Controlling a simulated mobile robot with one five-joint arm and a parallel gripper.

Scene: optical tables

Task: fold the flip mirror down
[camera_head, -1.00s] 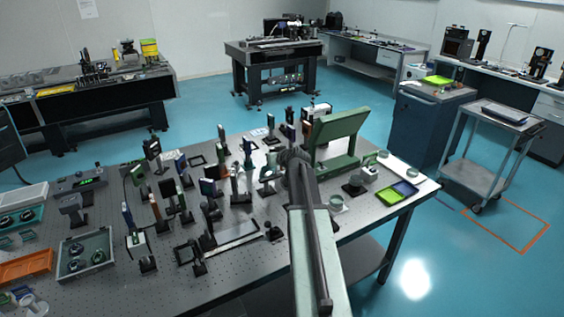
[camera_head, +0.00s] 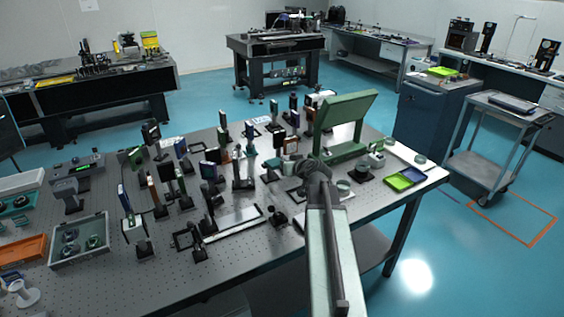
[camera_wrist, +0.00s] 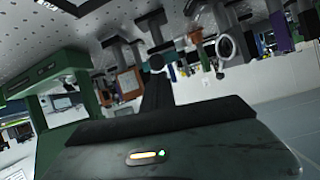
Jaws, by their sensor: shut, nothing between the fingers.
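Many small upright optics mounts stand on the perforated optical table (camera_head: 110,283), and I cannot tell for certain which is the flip mirror. My gripper (camera_wrist: 157,92) shows in the wrist view as a dark narrow shape, shut and empty. In the head view my arm reaches over the table's right part, and its end hides the fingertips. The wrist view is upside down. It shows a brown square plate on a mount (camera_wrist: 129,83) left of my gripper and a round ring mount (camera_wrist: 225,47) to the right, both apart from it.
A large green frame (camera_head: 343,122) stands just beyond my arm's end. Green and blue trays (camera_head: 405,179) lie to its right. A grey bin (camera_head: 80,242) and an orange tray (camera_head: 22,250) sit at the left.

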